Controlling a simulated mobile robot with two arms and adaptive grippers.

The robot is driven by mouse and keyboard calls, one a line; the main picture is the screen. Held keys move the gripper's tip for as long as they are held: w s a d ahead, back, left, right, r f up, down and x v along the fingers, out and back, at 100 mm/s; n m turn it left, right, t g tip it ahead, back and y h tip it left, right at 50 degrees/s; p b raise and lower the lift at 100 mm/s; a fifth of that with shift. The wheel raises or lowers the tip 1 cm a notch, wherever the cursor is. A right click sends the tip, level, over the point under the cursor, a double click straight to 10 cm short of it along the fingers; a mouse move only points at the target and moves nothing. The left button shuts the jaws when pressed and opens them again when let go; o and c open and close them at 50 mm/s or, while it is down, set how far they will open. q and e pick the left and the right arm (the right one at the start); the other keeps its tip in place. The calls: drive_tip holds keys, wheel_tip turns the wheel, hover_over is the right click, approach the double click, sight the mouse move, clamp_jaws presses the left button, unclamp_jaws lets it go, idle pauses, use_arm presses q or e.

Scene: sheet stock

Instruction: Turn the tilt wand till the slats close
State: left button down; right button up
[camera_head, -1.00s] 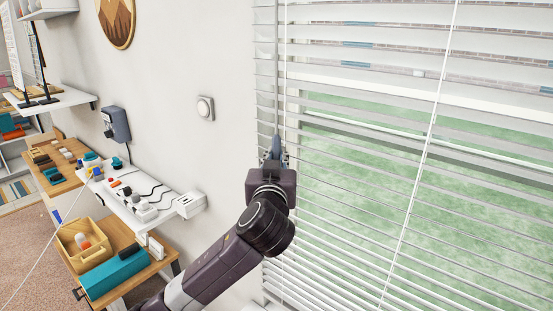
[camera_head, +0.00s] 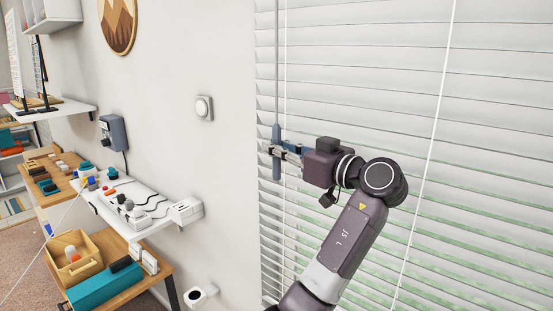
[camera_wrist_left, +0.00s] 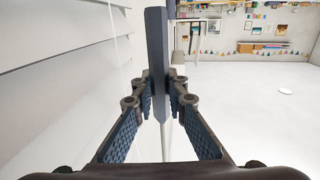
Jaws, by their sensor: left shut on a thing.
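The tilt wand (camera_head: 277,70) hangs as a thin grey rod at the left edge of the blind, with a thicker blue-grey handle (camera_head: 276,168) at its lower end. My left gripper (camera_head: 276,150) is shut on this handle, coming at it from the right. In the left wrist view the handle (camera_wrist_left: 156,45) stands between the two blue padded fingers (camera_wrist_left: 160,98). My right gripper is not in view.
A pale lift cord (camera_head: 428,150) hangs in front of the slats. A white shelf (camera_head: 150,212) with a power strip juts out below. A wooden crate (camera_head: 88,262) stands lower left.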

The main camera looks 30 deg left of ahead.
use_arm(q)
drive_tip(key=shift+n+g+b, duration=0.5)
drive_tip(key=shift+n+g, duration=0.2)
drive_tip(key=shift+g, duration=0.4)
drive_tip(key=c, duration=1.9)
unclamp_jaws()
drive_tip(key=d, duration=1.2)
drive_tip(key=shift+s, duration=0.35)
drive_tip(key=shift+a, duration=0.1)
